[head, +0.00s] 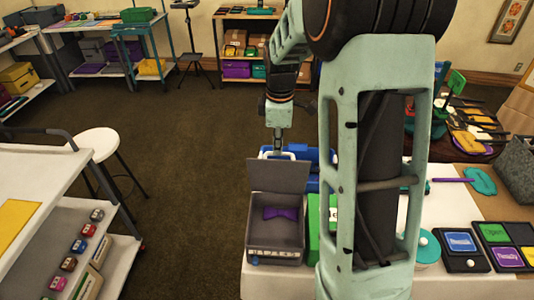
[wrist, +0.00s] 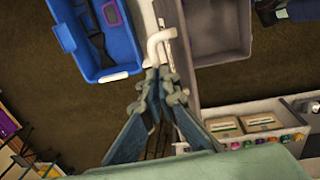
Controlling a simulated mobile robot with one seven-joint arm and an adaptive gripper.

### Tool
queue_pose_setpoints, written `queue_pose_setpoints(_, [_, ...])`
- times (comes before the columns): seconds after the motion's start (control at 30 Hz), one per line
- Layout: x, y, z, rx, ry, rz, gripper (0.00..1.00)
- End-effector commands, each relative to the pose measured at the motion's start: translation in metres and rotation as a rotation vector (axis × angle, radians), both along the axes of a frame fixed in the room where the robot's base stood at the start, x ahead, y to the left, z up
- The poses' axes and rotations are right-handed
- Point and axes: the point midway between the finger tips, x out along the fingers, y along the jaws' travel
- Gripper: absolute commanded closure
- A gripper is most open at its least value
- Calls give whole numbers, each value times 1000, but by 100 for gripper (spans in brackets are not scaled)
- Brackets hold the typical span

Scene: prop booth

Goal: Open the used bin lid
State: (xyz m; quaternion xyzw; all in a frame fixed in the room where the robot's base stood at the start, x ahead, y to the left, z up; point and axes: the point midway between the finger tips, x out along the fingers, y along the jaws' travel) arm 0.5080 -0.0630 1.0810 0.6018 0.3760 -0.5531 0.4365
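A dark grey bin (head: 259,225) stands on the near left corner of the white-topped table, with a purple bow tie (head: 282,213) inside. Its lid (head: 278,176) stands raised along the bin's back edge. The label on the bin's front is too small to read. My gripper (head: 277,137) points down just behind the raised lid. In the wrist view my gripper's fingertips (wrist: 160,76) are together, right by a white bent handle (wrist: 160,42). I see no grip on the handle; whether they touch is unclear. The grey bin (wrist: 220,52) shows at upper right.
A blue bin (wrist: 75,38) with a dark bow-shaped item inside lies beside the fingers. A green bin (head: 313,228) stands right of the grey bin, partly behind my arm. A white stool (head: 97,142) and a shelf cart (head: 30,180) stand left. The floor between is clear.

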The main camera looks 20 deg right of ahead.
Motion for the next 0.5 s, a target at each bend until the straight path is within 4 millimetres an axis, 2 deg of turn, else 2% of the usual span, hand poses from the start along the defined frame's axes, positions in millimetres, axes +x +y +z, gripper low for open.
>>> queue_pose_setpoints(0.03, [-12, -6, -22, 7, 49, -9, 100])
queue_pose_setpoints(0.1, [-11, -9, -22, 8, 51, -8, 100])
queue_pose_setpoints(0.33, [-12, -6, -22, 10, 54, -5, 74])
queue_pose_setpoints(0.5, [-11, -6, -21, 9, 50, -4, 74])
